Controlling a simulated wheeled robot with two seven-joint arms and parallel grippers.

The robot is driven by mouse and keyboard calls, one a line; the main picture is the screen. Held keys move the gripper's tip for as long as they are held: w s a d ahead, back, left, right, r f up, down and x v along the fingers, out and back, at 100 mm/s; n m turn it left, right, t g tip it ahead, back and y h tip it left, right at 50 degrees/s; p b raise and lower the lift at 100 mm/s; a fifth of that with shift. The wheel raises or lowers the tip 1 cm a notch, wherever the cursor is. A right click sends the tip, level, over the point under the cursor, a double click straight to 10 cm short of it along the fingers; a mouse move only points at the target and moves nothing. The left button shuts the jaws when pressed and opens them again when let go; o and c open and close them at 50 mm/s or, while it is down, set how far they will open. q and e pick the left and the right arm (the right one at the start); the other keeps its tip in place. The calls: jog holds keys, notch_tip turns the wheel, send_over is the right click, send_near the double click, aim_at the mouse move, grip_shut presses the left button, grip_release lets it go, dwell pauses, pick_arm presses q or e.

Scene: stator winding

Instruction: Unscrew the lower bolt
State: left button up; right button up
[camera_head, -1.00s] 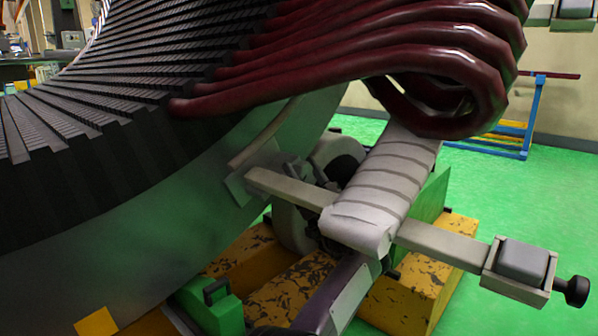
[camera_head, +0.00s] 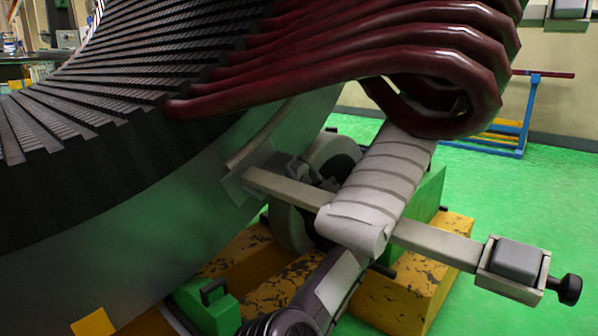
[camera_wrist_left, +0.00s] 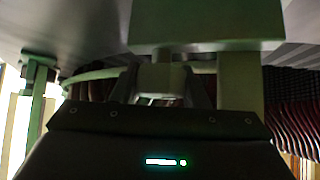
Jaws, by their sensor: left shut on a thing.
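A black knob (camera_head: 569,290) sits on the clamp (camera_head: 514,268) at the right end of the metal bar. My right gripper is not in view.
The stator (camera_head: 130,220) fills the left, with dark red coils (camera_head: 440,70) overhead. The wrapped white bar (camera_head: 375,190) and metal bar (camera_head: 430,240) cross close to my arm. Yellow blocks (camera_head: 400,305) stand below. Green floor (camera_head: 560,210) is clear at right.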

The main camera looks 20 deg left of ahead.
pick_arm(q)
jog(key=shift+n+g, duration=0.5)
jog(key=shift+n, duration=0.1)
jog(key=o, duration=1)
jog(key=shift+c, duration=0.2)
